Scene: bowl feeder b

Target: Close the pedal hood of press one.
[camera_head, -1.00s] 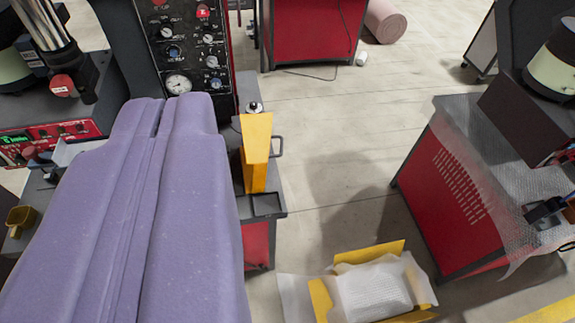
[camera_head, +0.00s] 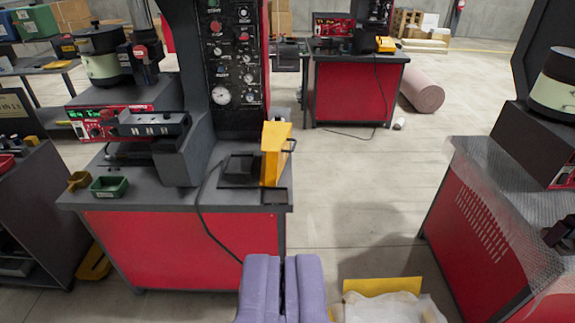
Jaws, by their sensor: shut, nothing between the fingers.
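My gripper (camera_head: 282,285), lavender, shows at the bottom edge, shut and empty, in front of the near press bench (camera_head: 180,240). A yellow upright piece with a side handle (camera_head: 274,152) stands at that bench's right end, beyond my gripper. On the floor right of my gripper is a yellow flap (camera_head: 382,286) with white wrapped material (camera_head: 390,308) against it, cut off by the lower edge. Another yellow piece (camera_head: 94,262) lies on the floor left of the bench. I cannot tell which yellow piece is the pedal hood, or whether it is open. No press number is readable.
A dark gauge panel (camera_head: 236,60) rises from the near bench. A red cabinet under bubble wrap (camera_head: 490,215) stands at right. Another red bench (camera_head: 357,90) and a pink roll (camera_head: 421,90) are farther back. A black cable (camera_head: 205,215) hangs down the bench front.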

